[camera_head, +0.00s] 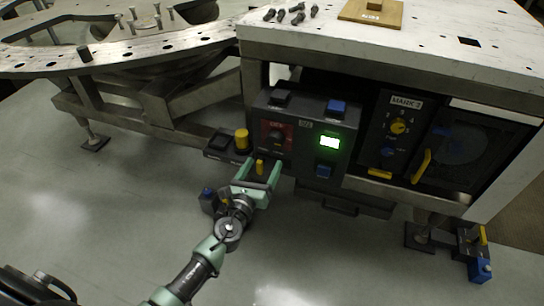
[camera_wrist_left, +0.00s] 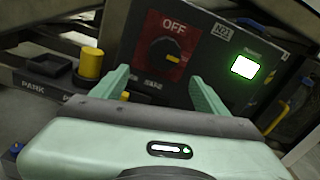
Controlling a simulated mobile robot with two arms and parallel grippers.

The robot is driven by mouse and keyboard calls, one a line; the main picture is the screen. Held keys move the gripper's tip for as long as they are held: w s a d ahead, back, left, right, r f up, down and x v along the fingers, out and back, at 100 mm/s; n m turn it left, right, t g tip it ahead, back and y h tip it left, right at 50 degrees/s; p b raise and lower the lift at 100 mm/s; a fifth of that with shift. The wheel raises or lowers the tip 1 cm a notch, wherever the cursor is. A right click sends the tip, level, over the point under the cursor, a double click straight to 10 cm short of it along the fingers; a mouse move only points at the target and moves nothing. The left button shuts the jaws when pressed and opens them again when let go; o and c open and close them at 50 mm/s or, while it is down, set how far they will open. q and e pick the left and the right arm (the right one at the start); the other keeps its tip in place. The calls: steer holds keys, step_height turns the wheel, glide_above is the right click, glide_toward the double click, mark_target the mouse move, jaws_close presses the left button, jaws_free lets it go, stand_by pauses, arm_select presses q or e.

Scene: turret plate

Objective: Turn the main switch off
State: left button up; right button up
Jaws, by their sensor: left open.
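The main switch (camera_head: 277,137) is a dark rotary knob on a red plate on the front of the dark control box. In the left wrist view the knob (camera_wrist_left: 160,55) sits below the word OFF, and its yellow mark points to the right, away from that word. My left gripper (camera_head: 258,172) is open in front of and slightly below the switch. In the left wrist view its green fingers (camera_wrist_left: 158,82) are spread either side of the knob's lower part and look apart from it. My right gripper is in neither view.
A yellow cylinder (camera_head: 241,140) stands on a ledge at left. The floor (camera_head: 110,200) is clear at left.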

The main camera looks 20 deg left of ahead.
mark_target(273, 145)
arm_select(q)
steer(key=shift+m, duration=0.3)
steer(key=w, duration=0.4)
steer(key=w+r, duration=0.1)
steer(key=w, duration=0.1)
steer(key=shift+w+d+b, duration=0.25)
steer(key=shift+w+b, duration=0.1)
steer(key=shift+w, duration=0.65)
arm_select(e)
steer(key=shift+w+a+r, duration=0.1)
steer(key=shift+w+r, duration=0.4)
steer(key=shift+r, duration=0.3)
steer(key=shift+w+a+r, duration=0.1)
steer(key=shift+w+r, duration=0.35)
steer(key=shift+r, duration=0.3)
arm_select(q)
steer(key=c, duration=1.4)
